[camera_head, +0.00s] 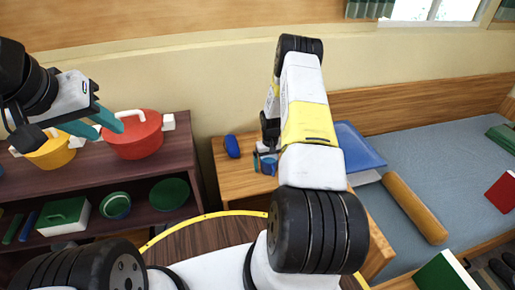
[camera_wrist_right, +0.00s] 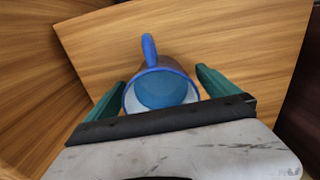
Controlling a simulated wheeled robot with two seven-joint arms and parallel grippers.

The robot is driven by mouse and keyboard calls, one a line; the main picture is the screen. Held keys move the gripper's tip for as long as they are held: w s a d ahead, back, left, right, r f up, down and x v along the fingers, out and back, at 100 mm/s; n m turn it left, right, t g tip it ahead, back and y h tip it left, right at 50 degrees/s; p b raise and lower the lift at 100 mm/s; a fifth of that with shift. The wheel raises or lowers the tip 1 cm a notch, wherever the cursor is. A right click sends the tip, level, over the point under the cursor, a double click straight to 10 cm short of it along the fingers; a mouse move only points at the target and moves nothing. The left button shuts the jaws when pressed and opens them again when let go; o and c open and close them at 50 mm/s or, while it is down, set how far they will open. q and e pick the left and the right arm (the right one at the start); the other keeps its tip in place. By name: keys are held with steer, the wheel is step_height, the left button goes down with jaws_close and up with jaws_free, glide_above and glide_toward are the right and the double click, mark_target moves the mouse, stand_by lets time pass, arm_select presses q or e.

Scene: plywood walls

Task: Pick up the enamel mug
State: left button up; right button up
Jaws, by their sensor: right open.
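My right gripper (camera_wrist_right: 161,84) is open, with one teal finger on each side of the mug and gaps visible. In the head view, the mug (camera_head: 268,166) is mostly hidden behind my right arm at the small wooden table. My left gripper (camera_head: 92,122) is open, seen in front of the shelf by a red pot.
A blue rounded object (camera_head: 232,146) sits on the small wooden table (camera_head: 232,180). The dark shelf (camera_head: 185,135) at left holds a red pot (camera_head: 140,138), a yellow pot (camera_head: 52,153) and green items. A bed (camera_head: 430,155) with a tan bolster (camera_head: 413,206) is at right.

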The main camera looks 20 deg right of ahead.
steer(key=c, duration=1.7)
steer(key=shift+c, duration=0.3)
steer(key=shift+r, duration=0.1)
